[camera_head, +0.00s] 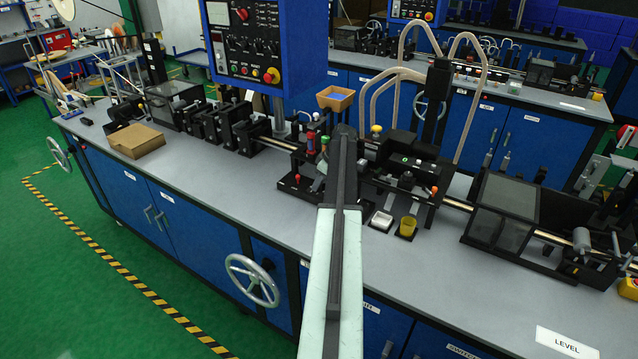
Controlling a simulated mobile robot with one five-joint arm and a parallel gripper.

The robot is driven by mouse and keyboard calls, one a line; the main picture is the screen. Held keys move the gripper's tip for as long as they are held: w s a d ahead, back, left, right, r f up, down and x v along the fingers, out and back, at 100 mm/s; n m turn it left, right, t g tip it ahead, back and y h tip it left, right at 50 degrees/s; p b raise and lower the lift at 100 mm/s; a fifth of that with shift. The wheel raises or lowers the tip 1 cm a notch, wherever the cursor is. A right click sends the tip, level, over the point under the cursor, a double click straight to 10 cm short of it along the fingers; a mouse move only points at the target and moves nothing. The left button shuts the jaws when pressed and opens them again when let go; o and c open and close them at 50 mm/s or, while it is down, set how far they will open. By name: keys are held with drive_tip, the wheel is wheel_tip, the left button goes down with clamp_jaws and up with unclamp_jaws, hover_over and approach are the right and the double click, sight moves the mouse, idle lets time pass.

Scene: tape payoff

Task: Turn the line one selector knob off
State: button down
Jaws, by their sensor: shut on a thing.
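My arm reaches up from the bottom centre over the near bench, and its dark far end stands among the machine parts. The fingers of my gripper do not show; the arm and the machinery hide that spot. A blue control box (291,40) with a black control panel (232,58) hangs over the bench, left of my arm's end. The panel carries a red knob (241,14), a larger red button (270,76) and several small dark controls. The labels are too small to read, so I cannot tell which one is the line one selector knob or how it is turned.
A handwheel (251,280) sticks out from the bench front. Green floor (60,270) is free at left.

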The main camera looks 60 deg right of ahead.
drive_tip(key=m, duration=0.2)
drive_tip(key=m+h, duration=0.2)
drive_tip(key=m, duration=0.1)
drive_tip(key=shift+a+m, duration=0.25)
drive_tip(key=shift+m, duration=0.05)
drive_tip(key=shift+w+m+g+h, duration=0.1)
drive_tip(key=shift+m+g+h, duration=0.3)
drive_tip(key=shift+m, duration=0.65)
drive_tip(key=shift+m+g+h, duration=0.3)
drive_tip(key=shift+m+h, duration=0.1)
drive_tip(key=shift+m, duration=0.65)
drive_tip(key=c, duration=1.4)
unclamp_jaws()
drive_tip(key=p+v, duration=0.7)
drive_tip(key=shift+a+r, duration=0.15)
drive_tip(key=shift+r, duration=0.2)
